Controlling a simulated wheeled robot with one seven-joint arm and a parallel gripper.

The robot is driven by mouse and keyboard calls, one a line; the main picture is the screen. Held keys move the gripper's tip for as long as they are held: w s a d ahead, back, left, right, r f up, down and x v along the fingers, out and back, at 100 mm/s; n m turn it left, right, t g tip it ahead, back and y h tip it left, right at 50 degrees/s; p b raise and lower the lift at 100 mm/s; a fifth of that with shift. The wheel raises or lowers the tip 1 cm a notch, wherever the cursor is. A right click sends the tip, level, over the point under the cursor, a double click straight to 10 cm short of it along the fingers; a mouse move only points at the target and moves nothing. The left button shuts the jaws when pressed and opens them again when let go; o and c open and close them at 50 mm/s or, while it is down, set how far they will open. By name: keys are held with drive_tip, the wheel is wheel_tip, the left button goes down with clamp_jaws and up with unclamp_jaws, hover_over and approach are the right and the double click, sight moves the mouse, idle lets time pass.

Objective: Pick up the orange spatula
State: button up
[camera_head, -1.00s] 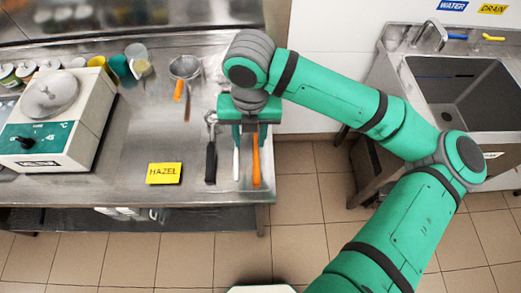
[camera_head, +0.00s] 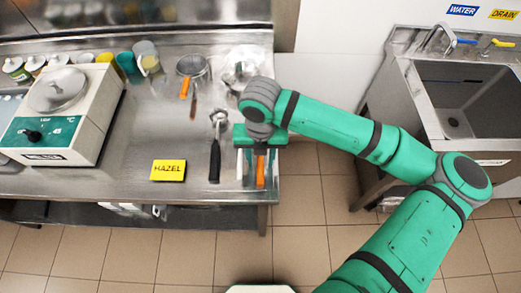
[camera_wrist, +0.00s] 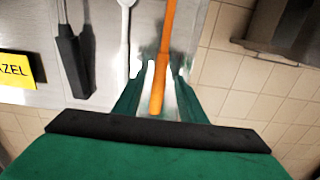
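The orange spatula (camera_head: 260,172) lies near the right front corner of the steel counter, its handle pointing to the front edge. In the wrist view its orange handle (camera_wrist: 166,40) runs down between my two fingers. My gripper (camera_wrist: 158,74) is open, with one finger on each side of the handle and gaps showing. In the head view my gripper (camera_head: 259,149) is over the spatula and hides its far part. I cannot tell how far the fingertips are above the counter.
A white utensil (camera_head: 240,165) lies close left of the spatula, near my left finger in the wrist view. A black-handled tool (camera_head: 215,155) and a yellow HAZEL sign (camera_head: 168,170) lie further left. The counter (camera_head: 130,150) ends just right of the spatula; a sink (camera_head: 455,100) stands beyond.

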drive_tip(key=shift+f, duration=0.4)
drive_tip(key=shift+c, duration=0.2)
clamp_jaws()
drive_tip(key=shift+r, duration=0.1)
